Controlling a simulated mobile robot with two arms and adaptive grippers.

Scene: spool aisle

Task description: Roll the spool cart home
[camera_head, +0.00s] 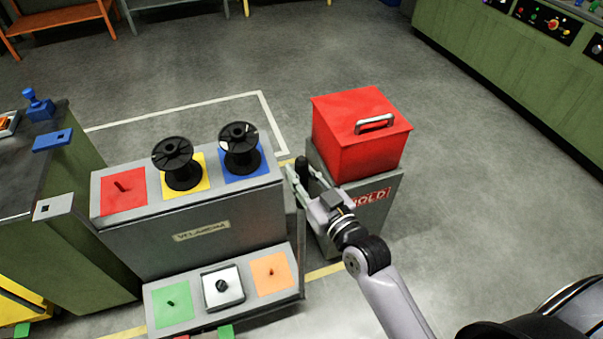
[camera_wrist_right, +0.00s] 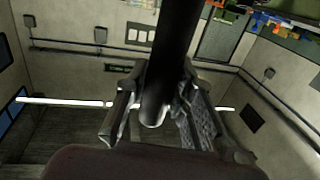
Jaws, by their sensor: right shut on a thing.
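The spool cart (camera_head: 225,240) is a grey two-step cart with coloured square pads. Two black spools stand on its top step, one (camera_head: 175,162) on the yellow pad and one (camera_head: 240,147) on the blue pad. The top red pad (camera_head: 122,192) has a bare peg. The lower step has a green pad (camera_head: 172,304), a white plate (camera_head: 222,286) and an orange pad (camera_head: 271,272). At the cart's right end, my right gripper (camera_head: 303,180) is shut on a dark upright handle (camera_wrist_right: 172,50), which runs between its fingers in the wrist view. My left gripper is not in view.
A red box (camera_head: 360,140) on a grey stand (camera_head: 385,205) is close right of the cart and my gripper. A green workbench (camera_head: 60,235) is close on the left. White floor lines (camera_head: 190,112) mark an area behind the cart. Open floor lies beyond.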

